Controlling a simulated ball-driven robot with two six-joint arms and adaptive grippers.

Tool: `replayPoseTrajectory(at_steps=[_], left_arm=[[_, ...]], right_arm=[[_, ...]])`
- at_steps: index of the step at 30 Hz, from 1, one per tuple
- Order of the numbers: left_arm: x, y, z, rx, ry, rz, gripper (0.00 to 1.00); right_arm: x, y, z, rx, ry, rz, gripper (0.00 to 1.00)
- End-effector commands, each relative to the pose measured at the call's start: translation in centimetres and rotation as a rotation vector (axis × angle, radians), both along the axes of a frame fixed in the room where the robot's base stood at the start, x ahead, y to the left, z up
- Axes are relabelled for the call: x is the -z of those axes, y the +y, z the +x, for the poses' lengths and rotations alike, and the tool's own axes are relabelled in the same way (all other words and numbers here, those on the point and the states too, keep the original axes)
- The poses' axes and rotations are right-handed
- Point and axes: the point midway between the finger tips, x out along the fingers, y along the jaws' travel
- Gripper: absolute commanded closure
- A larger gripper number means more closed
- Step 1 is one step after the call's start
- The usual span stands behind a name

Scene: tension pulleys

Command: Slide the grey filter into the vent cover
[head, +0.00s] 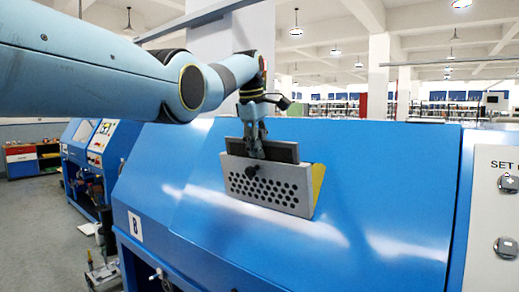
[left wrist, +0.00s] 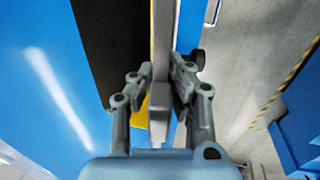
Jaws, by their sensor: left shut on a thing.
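The vent cover (head: 268,189) is a light grey perforated flap with a yellow side, tilted out from the sloping blue machine. Behind its top edge is a dark opening (head: 285,151); the opening is a dark band in the left wrist view (left wrist: 97,45). My left gripper (head: 256,154) is at the cover's top edge, pointing down. It is shut on a narrow grey piece, which I take as the grey filter (left wrist: 160,96). Most of the filter is hidden by the fingers and cover, so how deep it sits cannot be told. My right gripper is not in view.
The blue machine (head: 390,180) fills the front, and its face around the cover is clear. A light panel with knobs (head: 495,220) stands at the right. Another blue machine (head: 88,150) stands at the left, beside open grey floor (head: 40,225).

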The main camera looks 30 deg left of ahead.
Motion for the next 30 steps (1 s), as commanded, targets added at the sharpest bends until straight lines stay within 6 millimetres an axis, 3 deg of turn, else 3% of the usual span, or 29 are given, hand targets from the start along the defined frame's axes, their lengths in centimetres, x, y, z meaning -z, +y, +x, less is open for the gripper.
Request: replayPoseTrajectory(at_steps=[3,4,9,20,30], left_arm=[[0.0,0.0,0.0,0.000,-0.001,0.000,1.00],[0.0,0.0,0.0,0.000,-0.001,0.000,0.84],[0.0,0.0,0.0,0.000,0.000,0.000,0.62],[-0.6,0.0,-0.1,0.000,-0.002,0.000,0.61],[-7.3,0.2,-1.5,0.000,-0.004,0.000,0.61]], right_arm=[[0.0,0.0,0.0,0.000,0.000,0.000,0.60],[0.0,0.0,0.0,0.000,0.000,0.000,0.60],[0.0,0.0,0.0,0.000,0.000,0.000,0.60],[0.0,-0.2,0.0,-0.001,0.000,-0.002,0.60],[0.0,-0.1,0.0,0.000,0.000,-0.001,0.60]])
